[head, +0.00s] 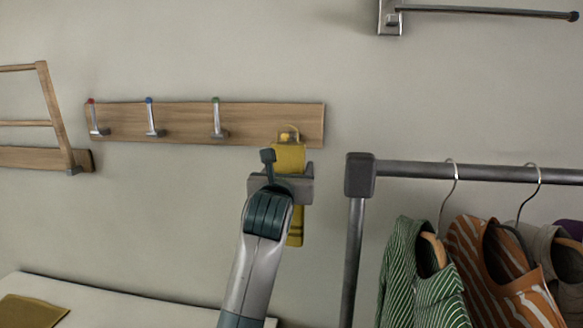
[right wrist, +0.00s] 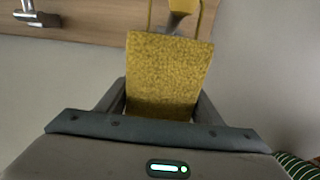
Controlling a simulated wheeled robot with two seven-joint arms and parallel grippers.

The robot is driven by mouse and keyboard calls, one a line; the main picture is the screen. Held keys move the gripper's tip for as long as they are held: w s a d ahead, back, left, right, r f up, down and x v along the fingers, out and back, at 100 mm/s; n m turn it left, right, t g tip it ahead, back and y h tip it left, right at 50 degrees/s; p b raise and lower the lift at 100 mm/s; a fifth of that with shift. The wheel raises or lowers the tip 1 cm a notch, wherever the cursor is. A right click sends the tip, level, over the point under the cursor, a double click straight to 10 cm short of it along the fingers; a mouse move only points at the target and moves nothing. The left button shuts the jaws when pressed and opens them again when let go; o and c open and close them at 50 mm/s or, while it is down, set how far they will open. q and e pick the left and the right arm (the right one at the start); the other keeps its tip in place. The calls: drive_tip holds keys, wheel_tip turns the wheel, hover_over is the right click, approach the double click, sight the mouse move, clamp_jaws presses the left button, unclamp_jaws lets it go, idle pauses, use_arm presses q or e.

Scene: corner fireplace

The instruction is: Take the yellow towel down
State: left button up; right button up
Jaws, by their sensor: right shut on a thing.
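The yellow towel (head: 289,156) hangs by a thin loop at the right end of a wooden hook rail (head: 180,122) in the head view. A yellow-tipped hook (head: 286,135) shows at the loop. In the right wrist view the towel (right wrist: 168,72) fills the space between my fingers, with its loop rising to the hook (right wrist: 182,10) at the top. My right gripper (head: 282,180) is shut on the towel below the loop and hides its middle; the lower end shows beneath. Whether the loop is still around the hook is hard to tell. My left gripper is not in view.
Red-, blue- and green-tipped hooks (head: 217,118) on the rail are empty. A dark clothes rack (head: 355,250) with striped shirts (head: 425,285) stands close on the right. A metal bar (head: 480,11) is high on the wall. A wooden frame (head: 58,115) is at left.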

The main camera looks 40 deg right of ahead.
drive_tip(key=v, duration=0.7)
idle(0.8)
drive_tip(key=shift+s+a, duration=0.1)
drive_tip(key=shift+a, duration=0.05)
